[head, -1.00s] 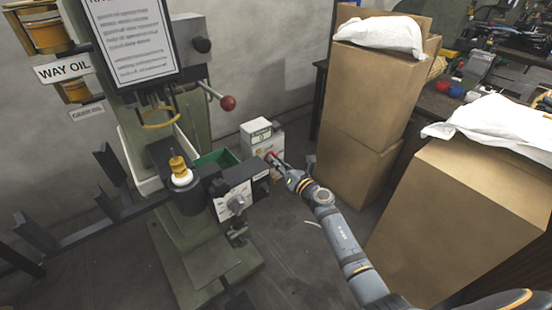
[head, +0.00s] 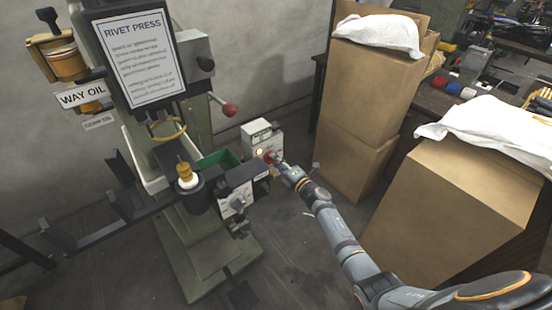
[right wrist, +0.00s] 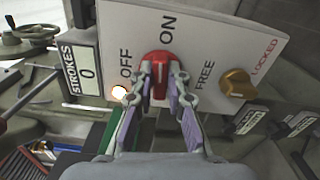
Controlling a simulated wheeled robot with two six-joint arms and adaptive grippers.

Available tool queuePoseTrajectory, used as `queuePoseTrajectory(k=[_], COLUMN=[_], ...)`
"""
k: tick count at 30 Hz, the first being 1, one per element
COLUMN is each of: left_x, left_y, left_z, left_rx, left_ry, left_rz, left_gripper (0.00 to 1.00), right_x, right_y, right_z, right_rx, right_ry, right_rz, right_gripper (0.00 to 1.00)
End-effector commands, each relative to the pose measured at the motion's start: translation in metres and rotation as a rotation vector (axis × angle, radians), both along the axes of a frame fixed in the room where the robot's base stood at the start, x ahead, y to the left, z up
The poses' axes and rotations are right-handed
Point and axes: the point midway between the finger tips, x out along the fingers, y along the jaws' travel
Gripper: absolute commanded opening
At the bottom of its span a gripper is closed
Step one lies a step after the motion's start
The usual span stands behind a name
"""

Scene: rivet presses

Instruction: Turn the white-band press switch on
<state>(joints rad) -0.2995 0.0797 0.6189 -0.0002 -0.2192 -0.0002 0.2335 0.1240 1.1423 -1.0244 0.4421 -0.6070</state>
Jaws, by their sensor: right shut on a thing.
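The rivet press (head: 190,250) stands left of centre in the head view, with a white band (head: 188,183) under a brass part. Beside it is a pale control box (head: 257,133) with a red switch (head: 269,156). In the right wrist view the red switch (right wrist: 159,68) sits between the OFF and ON labels, its handle pointing roughly up toward ON. My right gripper (head: 279,163) is shut on it; both fingers (right wrist: 160,75) flank the knob. A lamp (right wrist: 119,92) glows beside OFF. My left gripper is out of view.
A yellow knob (right wrist: 238,83) lies right of the switch, between FREE and LOCKED. The STROKES counter (right wrist: 86,73) reads 0. A red-ball lever (head: 229,110) sticks out of the press. Tall cardboard boxes (head: 372,95) stand to the right, with bare floor in front of the press.

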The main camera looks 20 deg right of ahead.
Motion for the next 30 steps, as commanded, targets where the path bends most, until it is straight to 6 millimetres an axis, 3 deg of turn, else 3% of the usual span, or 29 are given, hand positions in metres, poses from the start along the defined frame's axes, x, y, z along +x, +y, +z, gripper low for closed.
queuePoseTrajectory(k=[12,27,28,30], left_x=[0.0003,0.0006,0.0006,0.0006], left_y=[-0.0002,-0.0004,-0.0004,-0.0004], left_z=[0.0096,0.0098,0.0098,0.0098], left_rx=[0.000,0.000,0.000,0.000], left_ry=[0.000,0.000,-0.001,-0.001], left_rz=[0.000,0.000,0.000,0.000], left_gripper=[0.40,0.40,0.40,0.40], right_x=[-0.0001,-0.0002,-0.0002,-0.0002], right_y=[-0.0004,-0.0003,-0.0003,-0.0003], right_z=[-0.0012,-0.0018,-0.0018,-0.0018], right_rx=[0.138,0.152,0.152,0.151], right_ry=[0.052,0.057,0.057,0.057], right_rz=[-0.001,-0.001,-0.001,-0.001], right_gripper=[0.00,0.00,0.19,0.28])
